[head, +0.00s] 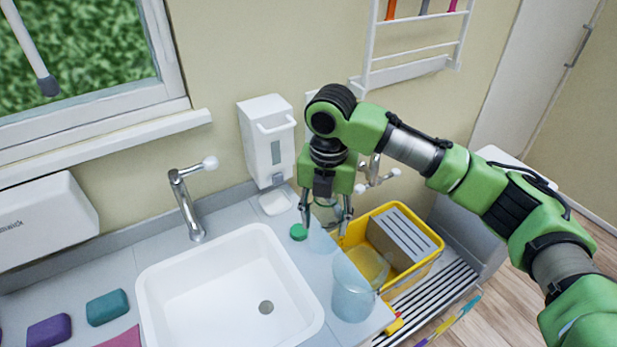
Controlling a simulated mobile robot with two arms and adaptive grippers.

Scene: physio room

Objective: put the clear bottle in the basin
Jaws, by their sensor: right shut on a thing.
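My right gripper (326,222) points down over the counter just right of the sink, its fingers shut around a clear bottle (327,208). The bottle is see-through and partly hidden by the gripper, so I cannot tell whether its base touches the counter. The white basin (160,277) is set into the counter to the left of the gripper. It looks empty, with a round drain in its floor. My left gripper is not in view.
A small green round item (298,231) lies beside the gripper. A clear bluish tumbler (352,295) stands at the counter's right edge. A yellow crate (436,254) holds items at right. A metal tap (186,205) rises behind the basin. Soap bars (107,307) lie left.

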